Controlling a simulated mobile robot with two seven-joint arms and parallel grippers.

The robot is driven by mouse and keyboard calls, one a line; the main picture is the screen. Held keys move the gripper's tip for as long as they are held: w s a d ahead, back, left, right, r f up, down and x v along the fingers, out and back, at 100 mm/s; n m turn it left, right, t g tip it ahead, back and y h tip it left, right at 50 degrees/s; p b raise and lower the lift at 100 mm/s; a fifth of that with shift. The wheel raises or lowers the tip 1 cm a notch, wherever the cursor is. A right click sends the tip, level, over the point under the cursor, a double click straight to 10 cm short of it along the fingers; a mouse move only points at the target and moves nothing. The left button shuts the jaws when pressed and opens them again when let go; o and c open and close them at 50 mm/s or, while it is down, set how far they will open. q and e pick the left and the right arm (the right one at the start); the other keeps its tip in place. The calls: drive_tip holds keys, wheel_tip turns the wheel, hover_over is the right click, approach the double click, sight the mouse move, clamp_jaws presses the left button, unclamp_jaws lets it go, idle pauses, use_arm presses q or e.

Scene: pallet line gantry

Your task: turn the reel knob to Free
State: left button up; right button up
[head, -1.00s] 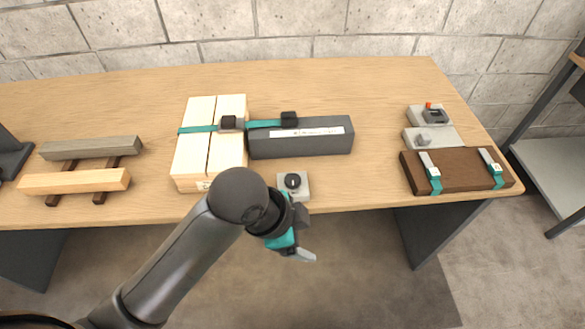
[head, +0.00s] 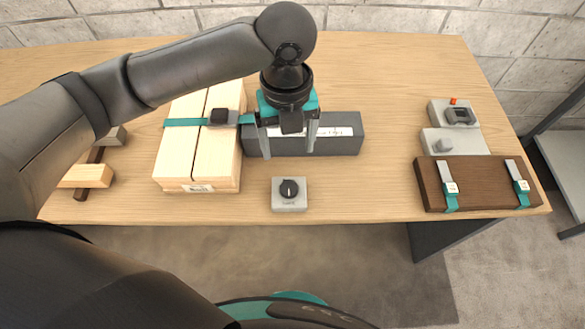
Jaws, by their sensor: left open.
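The likely reel knob is a round black knob (head: 289,188) on a small grey box (head: 289,205) near the table's front edge. It has a light pointer mark; the lettering below it is too small to read. My left gripper (head: 287,152) hangs above the table with its fingers pointing down, in front of the dark grey long box (head: 345,145). The gripper is open, with nothing between its fingers. It is behind the knob in the picture and apart from it. My right gripper is not in view.
Pale timber blocks (head: 180,150) with a teal strap (head: 185,122) lie left of the knob. A dark brown board (head: 485,185) with teal straps and grey control boxes (head: 453,142) are at the right. Bare tabletop surrounds the knob box.

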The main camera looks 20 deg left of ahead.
use_arm(q)
drive_tip(key=b, duration=0.1)
hover_over(288, 187)
wheel_tip(288, 187, down, 5)
wheel_tip(288, 187, down, 10)
drive_tip(key=b, duration=0.2)
drive_tip(key=shift+d+r+b, duration=0.1)
drive_tip(key=shift+r+b, duration=0.05)
drive_tip(key=shift+b, duration=0.25)
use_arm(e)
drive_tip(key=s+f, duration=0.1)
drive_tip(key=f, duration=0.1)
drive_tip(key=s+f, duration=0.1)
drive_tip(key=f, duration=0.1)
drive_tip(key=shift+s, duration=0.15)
use_arm(q)
clamp_jaws()
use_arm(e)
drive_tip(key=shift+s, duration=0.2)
